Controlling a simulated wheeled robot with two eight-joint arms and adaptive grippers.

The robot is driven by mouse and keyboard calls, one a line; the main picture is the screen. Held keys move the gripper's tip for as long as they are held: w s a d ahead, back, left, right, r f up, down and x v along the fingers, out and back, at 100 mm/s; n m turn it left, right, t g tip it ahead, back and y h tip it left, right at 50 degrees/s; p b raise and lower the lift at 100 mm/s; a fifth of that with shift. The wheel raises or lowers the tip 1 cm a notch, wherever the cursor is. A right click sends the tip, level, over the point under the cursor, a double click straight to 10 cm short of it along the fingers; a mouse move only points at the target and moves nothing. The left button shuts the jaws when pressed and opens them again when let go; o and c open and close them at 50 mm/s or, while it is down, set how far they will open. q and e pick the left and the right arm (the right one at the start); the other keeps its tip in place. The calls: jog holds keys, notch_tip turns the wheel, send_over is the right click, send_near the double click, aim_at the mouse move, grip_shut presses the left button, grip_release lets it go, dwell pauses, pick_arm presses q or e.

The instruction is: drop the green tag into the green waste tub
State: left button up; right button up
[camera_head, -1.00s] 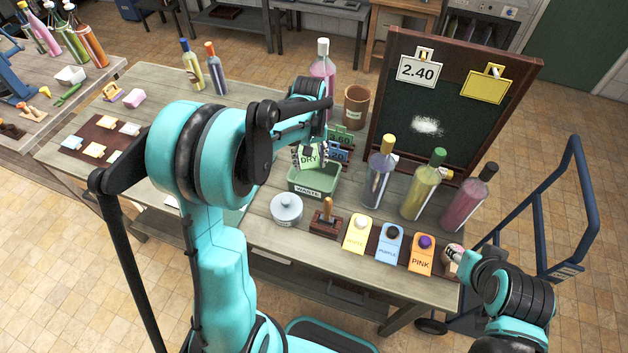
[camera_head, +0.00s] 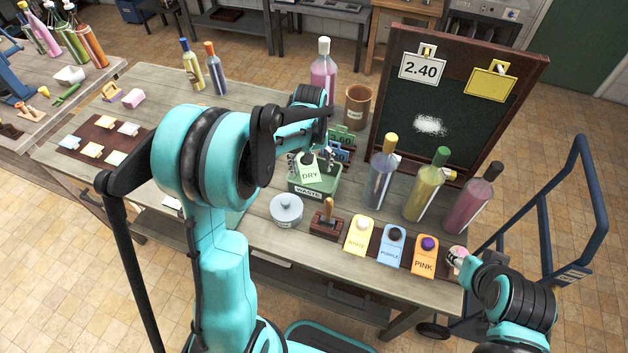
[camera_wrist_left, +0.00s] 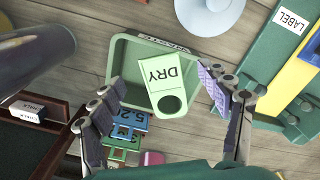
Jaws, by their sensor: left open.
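The green tag (camera_head: 310,173), marked DRY and with a round hole at one end, is at the green waste tub (camera_head: 327,188). In the left wrist view the tag (camera_wrist_left: 160,78) lies over the opening of the tub (camera_wrist_left: 122,62), its holed end overlapping the near rim. I cannot tell whether it is in the air or touching the tub. My left gripper (camera_head: 311,163) is above the tub, its fingers spread on either side of the tag and apart from it (camera_wrist_left: 163,88). My right gripper (camera_head: 457,258) is at the table's right end, its fingers too small to read.
Several bottles (camera_head: 381,175) and a chalkboard (camera_head: 430,125) stand to the right, with a brown cup (camera_head: 358,105) behind.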

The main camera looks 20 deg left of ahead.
pick_arm(q)
notch_tip(320, 180, up, 12)
dwell(0.4)
jog(key=shift+f, duration=0.1)
jog(key=s+d+f+m+t+b, duration=0.3)
jog(key=s+f+b, duration=0.1)
jog(key=s, duration=0.4)
jog(key=s+d+f+m+t+b, duration=0.3)
jog(key=s+d+f+t+b, duration=0.1)
jog(key=s, duration=0.5)
notch_tip(320, 180, down, 2)
jog(key=shift+s+f+m+b, duration=0.1)
jog(key=shift+s+m+b, duration=0.2)
jog(key=shift+b, duration=0.2)
jog(key=shift+d, duration=0.1)
